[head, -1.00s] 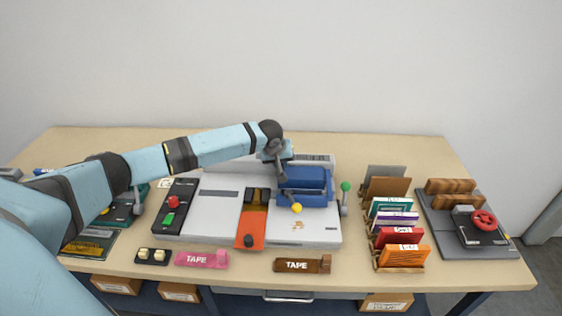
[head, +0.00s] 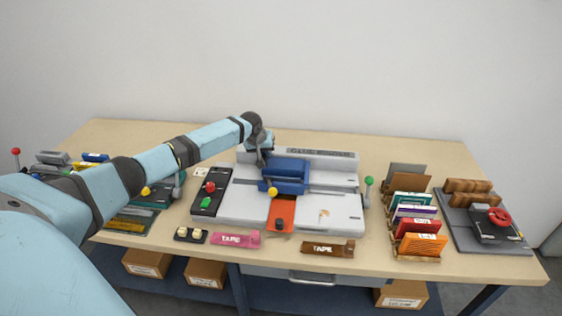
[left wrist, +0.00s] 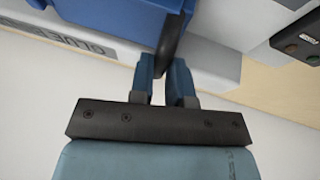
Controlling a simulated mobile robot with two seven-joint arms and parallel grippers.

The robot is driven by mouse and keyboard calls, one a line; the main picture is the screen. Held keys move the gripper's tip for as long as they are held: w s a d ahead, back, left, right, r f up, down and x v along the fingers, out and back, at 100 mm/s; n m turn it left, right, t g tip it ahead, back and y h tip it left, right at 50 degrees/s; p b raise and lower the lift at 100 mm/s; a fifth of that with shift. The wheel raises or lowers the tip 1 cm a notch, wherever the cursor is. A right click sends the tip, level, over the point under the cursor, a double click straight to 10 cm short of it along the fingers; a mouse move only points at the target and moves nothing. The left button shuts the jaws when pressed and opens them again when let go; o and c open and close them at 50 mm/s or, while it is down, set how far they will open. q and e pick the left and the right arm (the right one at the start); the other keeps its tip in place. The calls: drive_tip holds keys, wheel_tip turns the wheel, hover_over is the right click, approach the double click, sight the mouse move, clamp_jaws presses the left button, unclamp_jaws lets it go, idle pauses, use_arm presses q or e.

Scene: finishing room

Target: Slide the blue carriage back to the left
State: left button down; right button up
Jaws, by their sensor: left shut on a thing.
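The blue carriage (head: 287,176) sits on the grey and white binder machine (head: 335,212), near its middle, over the back end of the orange strip (head: 282,212). A yellow ball knob (head: 272,191) shows at its front left. My left gripper (head: 264,155) reaches down at the carriage's back left. In the left wrist view, my left gripper (left wrist: 168,75) is shut on a dark bar (left wrist: 170,35) beside the blue carriage (left wrist: 125,18). The bar's far end is hidden there. My right gripper is not in view.
A green-knobbed lever (head: 368,182) stands at the machine's right end. A control panel (head: 210,198) with red and green buttons is at its left. Tape blocks (head: 236,239) lie in front. A rack of colored booklets (head: 415,225) stands to the right.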

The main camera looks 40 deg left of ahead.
use_arm(q)
drive_tip(key=s+a+p, duration=0.2)
drive_tip(key=s+a, duration=0.4)
drive_tip(key=a, duration=0.4)
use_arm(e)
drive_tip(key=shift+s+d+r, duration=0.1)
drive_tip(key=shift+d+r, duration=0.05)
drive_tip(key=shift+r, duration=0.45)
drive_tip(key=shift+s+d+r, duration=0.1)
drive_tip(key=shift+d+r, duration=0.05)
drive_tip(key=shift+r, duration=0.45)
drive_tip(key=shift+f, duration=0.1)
use_arm(q)
drive_tip(key=c, duration=1.4)
unclamp_jaws()
drive_tip(key=shift+a, duration=0.1)
drive_tip(key=o, duration=0.3)
drive_tip(key=shift+s+a, duration=0.1)
drive_tip(key=shift+s, duration=0.1)
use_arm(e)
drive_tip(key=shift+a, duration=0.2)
